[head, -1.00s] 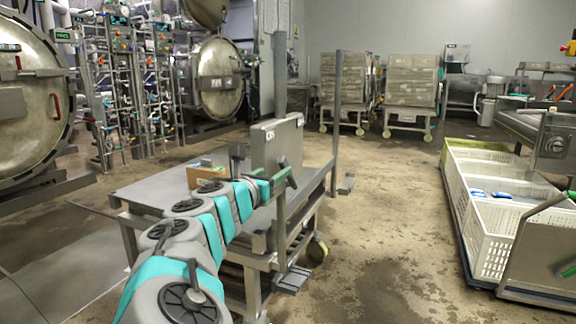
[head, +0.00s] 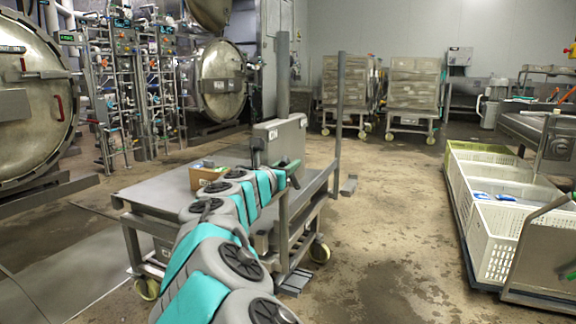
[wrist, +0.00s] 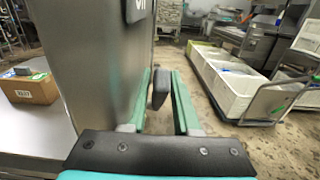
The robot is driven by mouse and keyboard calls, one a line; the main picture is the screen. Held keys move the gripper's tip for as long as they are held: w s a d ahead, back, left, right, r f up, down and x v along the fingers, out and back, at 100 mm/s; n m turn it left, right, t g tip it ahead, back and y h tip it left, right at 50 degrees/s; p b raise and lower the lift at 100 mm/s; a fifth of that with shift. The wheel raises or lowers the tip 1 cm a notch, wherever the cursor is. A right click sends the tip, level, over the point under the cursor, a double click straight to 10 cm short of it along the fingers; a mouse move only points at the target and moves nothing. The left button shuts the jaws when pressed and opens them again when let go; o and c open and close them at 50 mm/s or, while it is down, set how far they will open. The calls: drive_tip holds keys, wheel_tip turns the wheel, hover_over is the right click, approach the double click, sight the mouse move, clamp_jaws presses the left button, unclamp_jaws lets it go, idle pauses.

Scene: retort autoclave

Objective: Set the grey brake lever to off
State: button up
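A flat grey upright panel (head: 291,138) with an ON label stands on the grey cart. In the wrist view the panel (wrist: 88,60) fills the left side, with its label partly cut off at the top. A dark grey lever knob (wrist: 160,88), apparently the brake lever, stands beside the panel's edge. My gripper (wrist: 162,85) has its two green fingers apart, one on each side of the knob. Whether a finger touches it I cannot tell. In the head view my gripper (head: 292,170) is at the panel's near right edge, and the knob is hard to make out.
A cardboard box (head: 203,178) sits on the cart top (head: 150,190) left of the panel. White crates (head: 505,228) on a trolley stand to the right. Round retort doors (head: 220,80) are at the left and back. The wet floor (head: 390,220) between cart and crates is clear.

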clamp_jaws()
idle(1.0)
